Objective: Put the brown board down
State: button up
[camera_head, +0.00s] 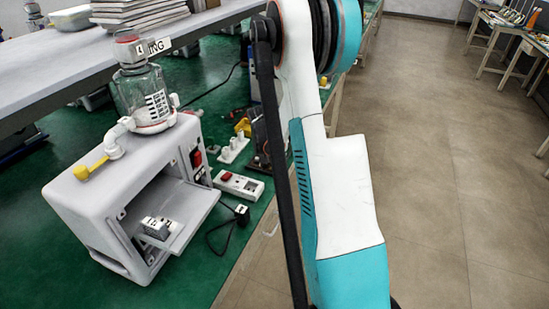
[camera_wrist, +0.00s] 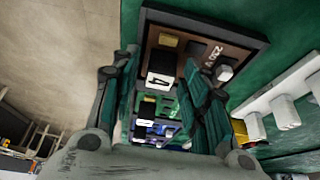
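The brown board (camera_wrist: 218,55) shows in the wrist view at the top, tilted, with a dark rim, yellow and white knobs, the marking "230V" and a white label "4". My gripper (camera_wrist: 160,62) has its two dark green fingers apart, with the label side of the board between and beyond the tips. The right finger overlaps the board's face. I cannot tell whether both fingers press on it. In the head view a dark brown upright piece (camera_head: 261,143), perhaps this board, is partly hidden by my arm. My gripper is hidden in that view.
A grey pump case (camera_head: 75,205) with an open front and a glass canister (camera_head: 148,97) stands left on the green surface. A white power strip (camera_head: 239,185), white socket block (camera_head: 233,149) and cables lie close by. Bare floor (camera_head: 430,190) lies right.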

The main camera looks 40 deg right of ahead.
jog(key=shift+r, duration=0.15)
jog(key=p+v, duration=0.4)
jog(key=v, duration=0.8)
jog(key=shift+s, duration=0.1)
